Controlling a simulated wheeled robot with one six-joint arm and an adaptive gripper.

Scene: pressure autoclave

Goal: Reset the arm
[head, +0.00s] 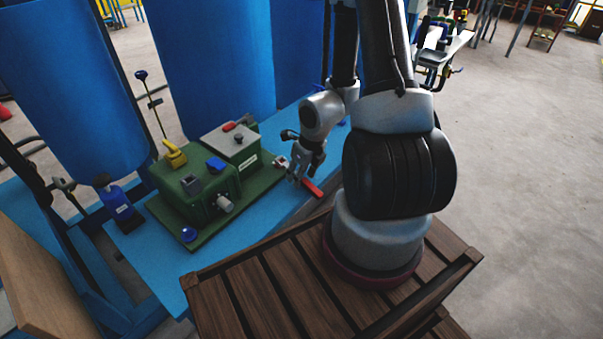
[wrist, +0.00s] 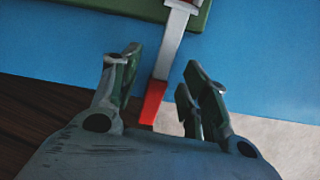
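My gripper (head: 304,176) hangs from my arm over the front edge of the blue bench, to the right of the green machine (head: 190,192). In the wrist view my gripper (wrist: 160,82) has its fingers spread well apart. A lever with a red handle (wrist: 153,102) and a grey bar (wrist: 172,42) lies between the fingers, with gaps on both sides. In the head view the red handle (head: 312,188) shows just below the fingertips. I cannot tell the exact height of the fingers over the handle.
Large blue tanks (head: 208,70) stand behind the blue bench (head: 150,255). A brown slatted platform (head: 285,300) is under my arm.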

